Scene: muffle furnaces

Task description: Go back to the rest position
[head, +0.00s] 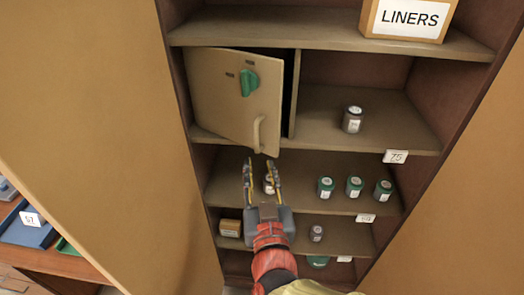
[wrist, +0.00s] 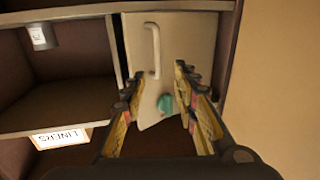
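My gripper (head: 262,178) is in front of the lower shelves of an open cabinet, its two fingers pointing up and spread apart. In the head view a small jar (head: 269,184) shows between the fingers, on the shelf behind; I cannot tell the gap, but the fingers do not look closed on it. In the wrist view my gripper (wrist: 182,100) is open, with the small locker door (wrist: 150,70) seen beyond the fingers. The locker door (head: 225,95) has a green knob (head: 249,82) and a pale handle (head: 259,133), and stands slightly ajar.
A box marked LINERS (head: 407,18) is on the top shelf. Green-lidded jars (head: 355,186) line the shelf below. A small box (head: 230,228) and another jar (head: 316,233) are lower. Tall cabinet doors (head: 110,120) flank both sides.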

